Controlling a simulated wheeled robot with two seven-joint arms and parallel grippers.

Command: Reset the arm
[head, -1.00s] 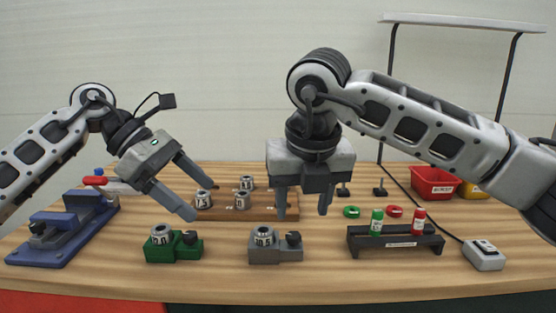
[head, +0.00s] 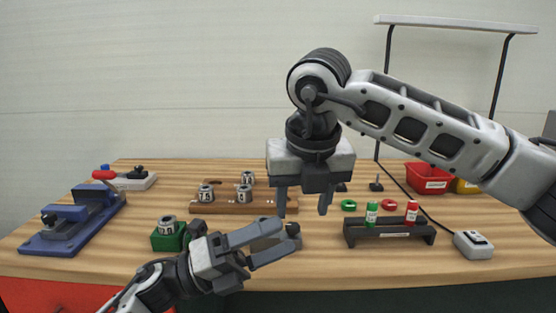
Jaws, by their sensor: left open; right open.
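My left gripper (head: 278,238) is low at the front edge of the table, pointing right. Its two fingers are apart, and it partly hides the grey block behind it and part of the green block (head: 165,241). My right gripper (head: 304,205) hangs pointing down above the middle of the table. Its fingers are apart with nothing between them, to the right of the wooden holder (head: 235,208). My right arm comes in from the right.
A black rack (head: 390,233) holds green and red bottles. A white switch box (head: 473,244), a red bin (head: 428,178) and a lamp frame (head: 455,24) are at right.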

